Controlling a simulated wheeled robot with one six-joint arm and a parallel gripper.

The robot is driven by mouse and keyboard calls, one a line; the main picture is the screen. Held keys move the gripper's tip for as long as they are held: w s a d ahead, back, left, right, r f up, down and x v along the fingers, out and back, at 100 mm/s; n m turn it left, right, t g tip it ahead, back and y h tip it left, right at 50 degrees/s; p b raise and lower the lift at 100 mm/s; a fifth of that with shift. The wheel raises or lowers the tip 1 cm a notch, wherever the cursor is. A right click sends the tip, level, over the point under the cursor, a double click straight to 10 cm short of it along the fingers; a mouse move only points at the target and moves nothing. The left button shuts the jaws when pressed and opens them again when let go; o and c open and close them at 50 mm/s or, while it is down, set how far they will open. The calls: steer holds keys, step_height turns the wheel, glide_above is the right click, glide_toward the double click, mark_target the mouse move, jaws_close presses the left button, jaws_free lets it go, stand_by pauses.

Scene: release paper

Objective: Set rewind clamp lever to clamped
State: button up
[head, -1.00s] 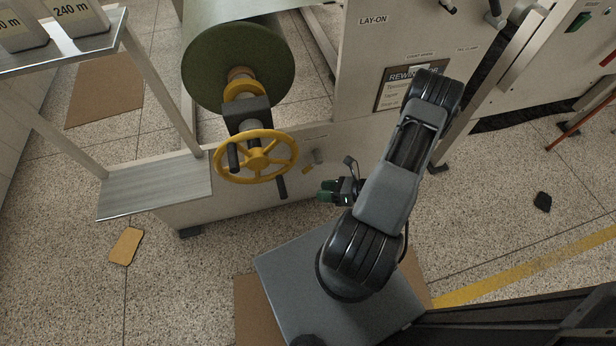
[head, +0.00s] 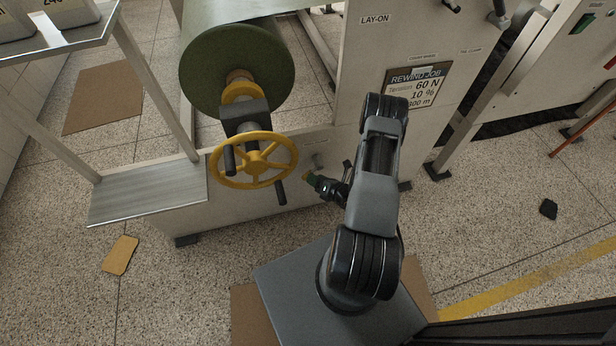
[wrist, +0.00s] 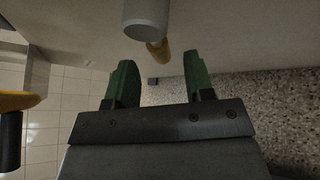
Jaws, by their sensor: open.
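A small lever with a grey round hub (head: 318,160) sits on the pale machine panel, right of the yellow handwheel. In the wrist view its grey hub (wrist: 147,16) is at the top, and its short yellow handle (wrist: 160,50) hangs below it. My gripper (head: 311,178) is beside the lever, low in front of the panel. In the wrist view the two green fingers of my gripper (wrist: 159,62) are apart. The yellow handle shows in the gap between the fingertips; I cannot tell how deep between them it is. In the head view the fingers partly hide the handle.
The yellow handwheel (head: 254,160) with black grips stands close left of my gripper, below the green roll (head: 237,70). A metal step (head: 150,191) is further left. The rewind job sign (head: 416,86) is up right.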

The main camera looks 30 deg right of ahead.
steer(key=shift+b+x, duration=0.4)
steer(key=shift+x, duration=1.8)
jaws_close()
